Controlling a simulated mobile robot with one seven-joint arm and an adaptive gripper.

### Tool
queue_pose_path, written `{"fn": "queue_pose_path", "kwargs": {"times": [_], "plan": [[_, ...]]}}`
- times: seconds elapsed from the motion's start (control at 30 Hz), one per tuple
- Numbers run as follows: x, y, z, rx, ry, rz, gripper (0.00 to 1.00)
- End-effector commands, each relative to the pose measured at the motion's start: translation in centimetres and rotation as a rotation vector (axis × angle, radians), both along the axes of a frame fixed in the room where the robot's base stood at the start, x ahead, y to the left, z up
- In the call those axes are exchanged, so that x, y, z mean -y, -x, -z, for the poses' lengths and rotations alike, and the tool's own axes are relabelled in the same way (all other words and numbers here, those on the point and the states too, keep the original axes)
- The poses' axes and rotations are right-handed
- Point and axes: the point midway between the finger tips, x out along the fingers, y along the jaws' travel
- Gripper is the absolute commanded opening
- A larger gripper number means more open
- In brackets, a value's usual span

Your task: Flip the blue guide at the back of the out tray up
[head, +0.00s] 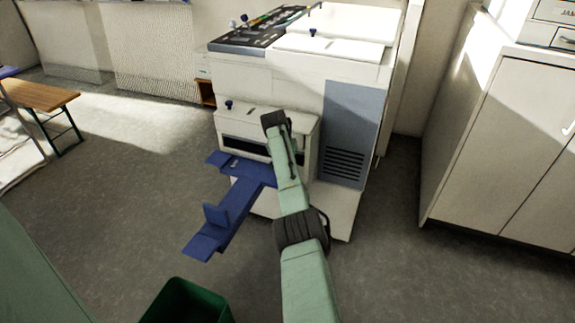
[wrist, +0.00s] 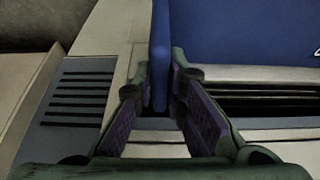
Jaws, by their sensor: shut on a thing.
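The blue out tray (head: 240,200) sticks out from the front of the white machine, below its dark slot. An upright blue guide (head: 215,215) stands towards the tray's outer end. In the wrist view, my gripper (wrist: 159,85) is shut on a thin blue plate, which looks like the back guide (wrist: 160,40), with one finger on each side. A broad blue tray surface (wrist: 235,30) lies to its right. In the head view my arm covers the gripper and the held guide, so the guide's tilt is not clear there.
The white machine (head: 270,78) stands behind the tray, with a grey vented panel (head: 345,140) at its right. A green bin (head: 185,303) is on the floor at front. White cabinets (head: 505,140) stand at right. Open floor lies left of the tray.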

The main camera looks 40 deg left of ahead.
Motion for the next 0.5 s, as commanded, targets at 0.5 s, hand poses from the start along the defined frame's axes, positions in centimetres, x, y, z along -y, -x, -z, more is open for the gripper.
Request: {"fn": "queue_pose_path", "kwargs": {"times": [0.5], "plan": [[-0.02,0.02,0.12,0.002,0.004,-0.003,0.21]]}}
